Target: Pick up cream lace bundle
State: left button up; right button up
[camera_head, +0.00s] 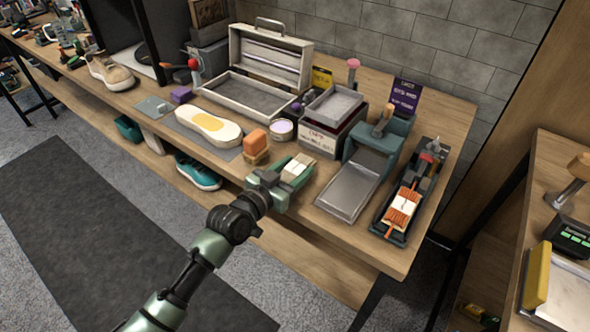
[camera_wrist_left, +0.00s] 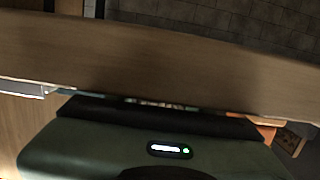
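My left gripper (camera_head: 288,180) reaches in from the bottom, at the front edge of the workbench. A small cream bundle (camera_head: 297,169) with a band across it shows at its fingers, between green parts. I take it for the cream lace bundle. I cannot tell whether the fingers press on it or only stand around it. The left wrist view shows the dark green gripper body (camera_wrist_left: 150,150) close to a wooden surface; the bundle cannot be made out there. My right gripper is not in view.
An orange block (camera_head: 257,140) stands left of the gripper. A grey metal scoop-like tray (camera_head: 348,190) lies to the right. Farther right, a dark tray (camera_head: 387,230) holds an orange-and-cream striped bundle (camera_head: 402,208). A cream shoe sole (camera_head: 208,127) lies on the left. Bench front is fairly crowded.

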pick_arm(q)
jog(key=c, duration=0.7)
jog(key=shift+c, duration=0.2)
notch_tip(320, 180, up, 20)
jog(key=p, duration=0.1)
jog(key=s+a+f+n+t+y, duration=0.2)
jog(key=s+a+f+n+y, duration=0.25)
jog(key=s+a, duration=0.45)
jog(key=s+a+f+n+t+y, duration=0.1)
jog(key=s+a+f+n+y, duration=0.3)
jog(key=s+a, duration=0.55)
notch_tip(320, 180, up, 8)
jog(key=r+m+g+h, duration=0.1)
jog(key=m+g+h, duration=0.2)
jog(key=m+h, duration=0.6)
send_over(295, 167)
jog(key=shift+f+n+y, duration=0.25)
